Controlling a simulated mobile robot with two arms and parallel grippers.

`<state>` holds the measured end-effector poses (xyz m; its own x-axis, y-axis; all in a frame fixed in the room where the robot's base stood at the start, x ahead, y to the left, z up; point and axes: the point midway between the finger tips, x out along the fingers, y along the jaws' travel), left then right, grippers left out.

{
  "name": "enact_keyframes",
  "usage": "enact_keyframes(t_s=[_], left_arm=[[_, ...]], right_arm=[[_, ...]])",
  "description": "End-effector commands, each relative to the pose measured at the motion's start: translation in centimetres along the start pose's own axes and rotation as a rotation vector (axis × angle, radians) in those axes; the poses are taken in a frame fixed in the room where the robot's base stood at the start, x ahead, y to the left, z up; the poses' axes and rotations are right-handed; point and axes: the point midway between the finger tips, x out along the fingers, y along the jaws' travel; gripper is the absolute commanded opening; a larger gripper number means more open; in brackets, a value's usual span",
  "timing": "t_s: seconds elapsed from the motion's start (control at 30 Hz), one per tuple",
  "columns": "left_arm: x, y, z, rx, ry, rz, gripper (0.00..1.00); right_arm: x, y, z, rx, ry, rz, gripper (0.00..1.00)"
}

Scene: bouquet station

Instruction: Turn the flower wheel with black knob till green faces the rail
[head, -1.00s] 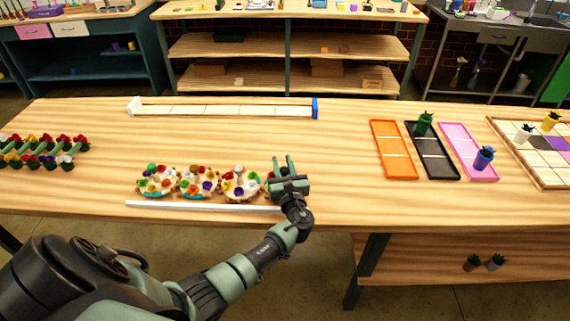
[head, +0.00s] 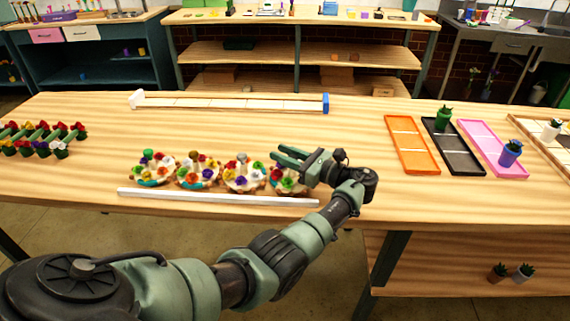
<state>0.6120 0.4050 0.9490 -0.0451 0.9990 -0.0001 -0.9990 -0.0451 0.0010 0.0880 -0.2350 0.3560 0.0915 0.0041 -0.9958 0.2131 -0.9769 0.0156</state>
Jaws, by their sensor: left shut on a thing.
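Several round flower wheels stand in a row on the wooden table. They include the leftmost wheel (head: 152,171), the second wheel (head: 197,172) and the third wheel (head: 243,176), each with small coloured blooms. The rightmost wheel (head: 287,183) is partly covered by my left gripper (head: 284,161). That gripper lies low over the wheel's back edge, its fingers pointing left, shut on what seems to be the wheel's knob. The knob itself is hidden, so its colour cannot be told. A white rail (head: 215,197) runs along the near side of the wheels. My right gripper is not in view.
An orange tray (head: 412,146), a black tray (head: 453,150) and a pink tray (head: 490,150) lie to the right. A long wooden rack (head: 230,103) lies at the back. Potted flowers (head: 40,140) stand at far left. The middle table is clear.

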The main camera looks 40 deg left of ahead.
Motion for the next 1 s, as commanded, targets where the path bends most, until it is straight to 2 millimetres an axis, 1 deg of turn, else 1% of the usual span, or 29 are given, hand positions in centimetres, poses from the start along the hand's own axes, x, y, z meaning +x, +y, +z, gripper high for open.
enact_keyframes(t_s=[0.03,0.2,0.4,0.77,0.8,0.87,1.0], left_arm=[[0.1,-0.1,-0.3,-0.005,-0.003,0.021,0.0],[0.1,0.1,-0.1,-0.004,-0.003,0.075,0.0],[0.1,0.2,0.1,-0.003,-0.003,0.102,0.0],[0.1,0.2,0.2,-0.003,-0.003,0.105,0.0],[0.1,0.2,0.2,-0.003,-0.003,0.105,0.32],[0.1,0.2,0.2,-0.003,-0.003,0.104,0.48],[0.1,0.3,0.1,-0.002,-0.002,0.104,0.48]], right_arm=[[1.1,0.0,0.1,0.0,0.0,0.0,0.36],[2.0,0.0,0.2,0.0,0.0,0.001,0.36],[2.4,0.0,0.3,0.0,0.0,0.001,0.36],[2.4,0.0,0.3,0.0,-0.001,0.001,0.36],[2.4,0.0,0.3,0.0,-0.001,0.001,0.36],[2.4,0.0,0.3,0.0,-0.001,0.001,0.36],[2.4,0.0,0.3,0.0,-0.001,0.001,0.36]])
